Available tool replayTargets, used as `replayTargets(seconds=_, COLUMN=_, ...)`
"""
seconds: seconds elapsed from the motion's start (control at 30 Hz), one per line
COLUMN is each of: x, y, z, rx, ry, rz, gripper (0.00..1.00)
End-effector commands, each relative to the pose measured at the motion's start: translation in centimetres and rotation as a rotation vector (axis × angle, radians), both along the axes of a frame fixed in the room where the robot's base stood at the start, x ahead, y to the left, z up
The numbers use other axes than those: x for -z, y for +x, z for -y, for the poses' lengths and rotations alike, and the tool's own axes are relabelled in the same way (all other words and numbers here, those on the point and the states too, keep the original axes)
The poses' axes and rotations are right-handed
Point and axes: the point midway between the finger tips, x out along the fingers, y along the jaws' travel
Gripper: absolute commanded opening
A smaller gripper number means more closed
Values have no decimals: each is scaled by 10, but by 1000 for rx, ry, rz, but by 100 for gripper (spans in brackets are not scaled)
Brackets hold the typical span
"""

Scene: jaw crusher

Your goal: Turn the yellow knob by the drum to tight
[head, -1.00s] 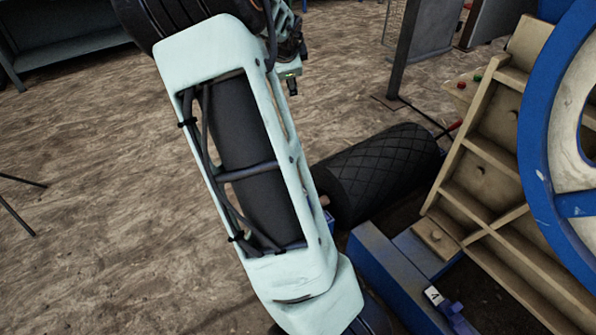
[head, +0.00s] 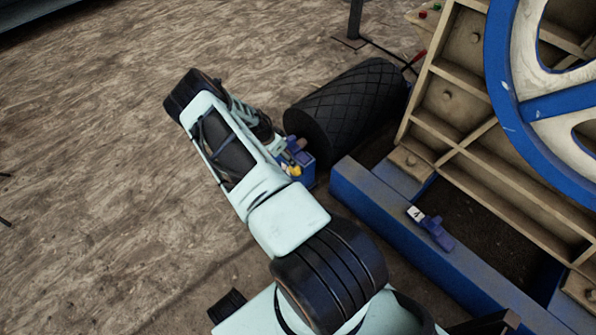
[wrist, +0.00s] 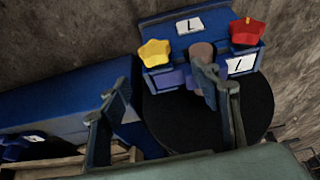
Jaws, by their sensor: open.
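The yellow knob (wrist: 155,52) sits on the left of a blue block (wrist: 190,15) in the wrist view. In the head view the yellow knob (head: 293,170) shows small beside my arm. The black drum (head: 350,108) lies behind it with a crosshatched surface; its dark round end (wrist: 180,122) shows in the wrist view. My gripper (wrist: 162,80) is open and empty, its fingers apart. The yellow knob is beyond the fingertips, between them across the picture, with no contact visible. In the head view the gripper is mostly hidden by my arm.
A red knob (wrist: 246,31) is on the block's right, near white labels. A brown stub (wrist: 201,52) is behind the right finger. A blue beam (head: 400,235) and the crusher's ribbed beige wall (head: 470,110) with blue wheel (head: 505,90) stand right.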

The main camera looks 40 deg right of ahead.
Motion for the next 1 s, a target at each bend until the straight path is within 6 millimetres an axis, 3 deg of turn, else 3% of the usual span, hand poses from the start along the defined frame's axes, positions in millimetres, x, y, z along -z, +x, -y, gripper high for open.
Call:
replayTargets(seconds=0.17, x=21, y=-7, z=1, rx=-5, ry=4, rz=-16, gripper=57)
replayTargets(seconds=0.6, x=93, y=-7, z=31, rx=-6, ry=3, rz=-15, gripper=57)
replayTargets(seconds=0.8, x=109, y=-6, z=38, rx=-6, ry=3, rz=-15, gripper=57)
replayTargets(seconds=1.0, x=110, y=-6, z=40, rx=-6, ry=3, rz=-14, gripper=57)
